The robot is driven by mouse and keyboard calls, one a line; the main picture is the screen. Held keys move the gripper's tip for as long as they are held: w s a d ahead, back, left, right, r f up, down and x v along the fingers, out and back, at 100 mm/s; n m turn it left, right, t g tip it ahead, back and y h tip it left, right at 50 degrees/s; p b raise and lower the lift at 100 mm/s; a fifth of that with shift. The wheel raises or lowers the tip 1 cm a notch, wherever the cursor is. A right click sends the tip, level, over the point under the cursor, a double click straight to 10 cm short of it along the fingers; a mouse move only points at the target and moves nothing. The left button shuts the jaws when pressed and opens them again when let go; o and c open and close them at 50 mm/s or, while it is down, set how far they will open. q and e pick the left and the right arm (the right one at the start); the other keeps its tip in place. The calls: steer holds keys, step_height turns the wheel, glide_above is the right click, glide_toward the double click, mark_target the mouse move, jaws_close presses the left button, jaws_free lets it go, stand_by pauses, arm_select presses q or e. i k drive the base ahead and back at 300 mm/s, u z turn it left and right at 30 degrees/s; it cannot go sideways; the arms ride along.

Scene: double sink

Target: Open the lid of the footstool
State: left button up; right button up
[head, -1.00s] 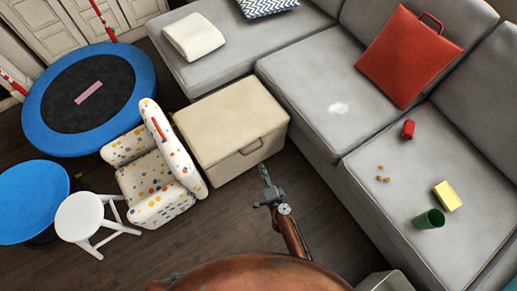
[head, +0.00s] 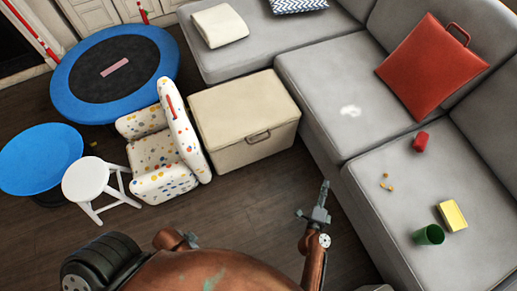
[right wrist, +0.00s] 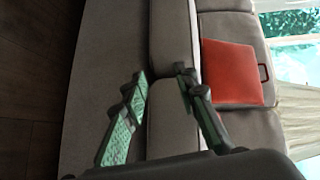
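The footstool (head: 240,103) is a cream box at the centre of the head view. Its lid is shut, and a brown handle (head: 258,136) sits on its front face. My right gripper (head: 323,190) is in front of the footstool and to its right, apart from it. In the right wrist view, the right gripper (right wrist: 162,82) has its two fingers spread with nothing between them. My left gripper (head: 186,239) shows only in part at the bottom of the head view; its fingers are unclear. The footstool does not show in the right wrist view.
A spotted child's chair (head: 165,150) stands close against the footstool's left side. The grey sofa (head: 330,80) borders it behind and on the right. A white stool (head: 88,178) and a blue trampoline (head: 65,95) are at left. Dark floor (head: 250,200) in front is clear.

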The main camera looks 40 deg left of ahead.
mark_target(227, 114)
steer(key=k, duration=0.4)
steer(key=u, duration=0.7)
steer(key=i, duration=0.7)
steer(key=u, duration=0.05)
